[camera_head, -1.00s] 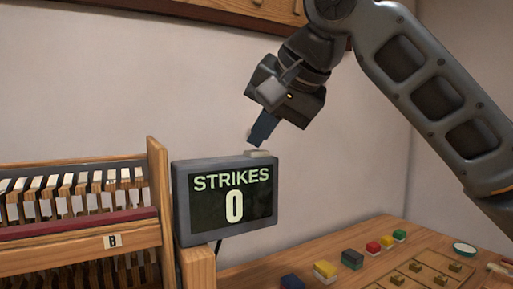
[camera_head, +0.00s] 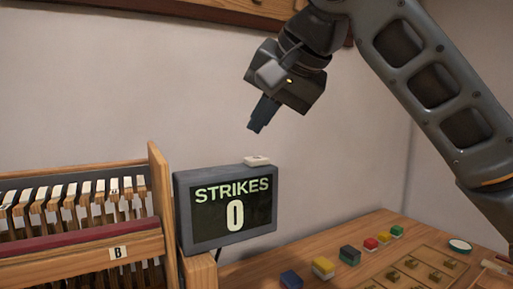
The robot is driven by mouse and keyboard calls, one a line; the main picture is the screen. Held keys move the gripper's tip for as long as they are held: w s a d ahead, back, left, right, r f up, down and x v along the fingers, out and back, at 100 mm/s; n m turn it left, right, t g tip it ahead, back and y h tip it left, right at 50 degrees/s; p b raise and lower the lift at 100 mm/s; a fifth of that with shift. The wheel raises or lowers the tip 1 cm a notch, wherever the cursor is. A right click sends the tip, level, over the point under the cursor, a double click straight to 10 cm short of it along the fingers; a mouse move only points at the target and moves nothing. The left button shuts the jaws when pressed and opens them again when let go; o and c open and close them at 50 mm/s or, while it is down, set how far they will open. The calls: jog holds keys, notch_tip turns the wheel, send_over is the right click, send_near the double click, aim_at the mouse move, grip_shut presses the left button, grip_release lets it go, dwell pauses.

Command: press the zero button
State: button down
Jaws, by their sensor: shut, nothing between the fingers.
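A dark grey display box (camera_head: 226,207) reads "STRIKES 0" and stands on a wooden post to the right of the key rack. A small pale button (camera_head: 256,160) sits on top of the box near its right end; any marking on it is too small to read. My gripper (camera_head: 256,128) is shut and empty, pointing down above the button with a clear gap between the fingertips and it.
A wooden rack of piano keys (camera_head: 75,240) with a "B" label stands at the left. On the wooden table (camera_head: 265,264) at the right lie several coloured blocks (camera_head: 323,267) and a tray (camera_head: 424,271) of small brass pieces.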

jog(key=shift+r+p, duration=1.05)
jog(key=shift+r, duration=0.4)
jog(key=shift+f, duration=0.1)
